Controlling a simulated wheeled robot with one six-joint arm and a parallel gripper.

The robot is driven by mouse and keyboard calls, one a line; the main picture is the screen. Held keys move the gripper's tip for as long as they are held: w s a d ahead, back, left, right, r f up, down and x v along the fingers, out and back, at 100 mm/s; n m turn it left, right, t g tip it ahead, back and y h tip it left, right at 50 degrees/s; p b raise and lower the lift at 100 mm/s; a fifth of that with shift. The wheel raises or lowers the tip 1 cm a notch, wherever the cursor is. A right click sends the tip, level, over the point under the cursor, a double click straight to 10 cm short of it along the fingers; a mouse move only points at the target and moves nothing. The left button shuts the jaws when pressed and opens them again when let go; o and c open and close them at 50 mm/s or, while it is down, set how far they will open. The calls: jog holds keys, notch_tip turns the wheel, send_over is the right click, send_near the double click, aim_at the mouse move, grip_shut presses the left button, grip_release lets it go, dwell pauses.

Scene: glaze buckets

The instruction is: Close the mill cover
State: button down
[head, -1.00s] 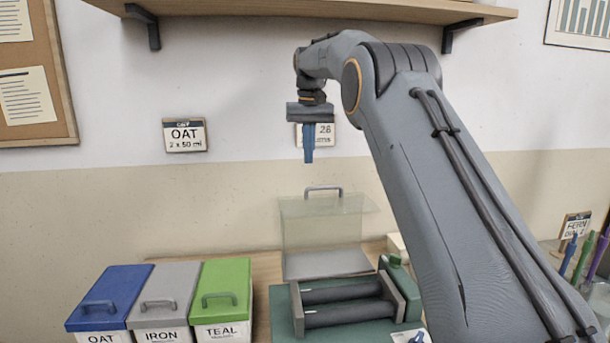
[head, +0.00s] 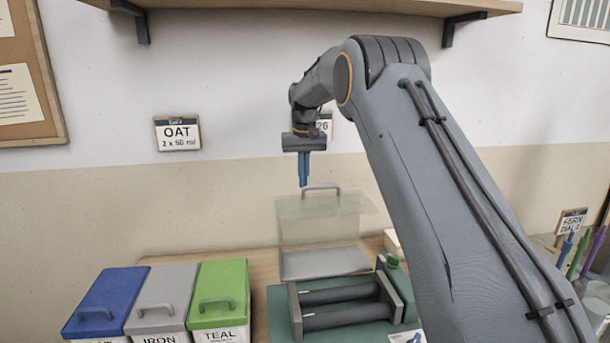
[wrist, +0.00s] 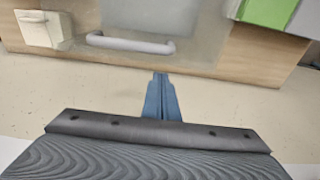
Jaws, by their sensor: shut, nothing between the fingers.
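The mill (head: 345,306) has two dark rollers on a green base and stands at the lower middle of the head view. Its clear cover (head: 318,225) stands raised and open behind the rollers, with a grey handle (head: 322,189) along its top edge. The handle also shows in the wrist view (wrist: 130,43). My gripper (head: 304,185) points down with its blue fingers together and empty. In the head view the fingertips appear just above the handle's left end. In the wrist view the fingers (wrist: 160,76) appear apart from the handle, near its right end.
Blue (head: 108,290), grey (head: 163,295) and green (head: 221,292) lidded bins stand left of the mill. A shelf (head: 300,8) hangs above my arm. Pens (head: 580,255) stand at the far right. The wall is close behind the cover.

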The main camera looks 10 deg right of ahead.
jog(key=shift+s+r, duration=0.45)
jog(key=shift+s, duration=0.3)
jog(key=shift+s+p, duration=0.6)
jog(key=shift+s, duration=0.15)
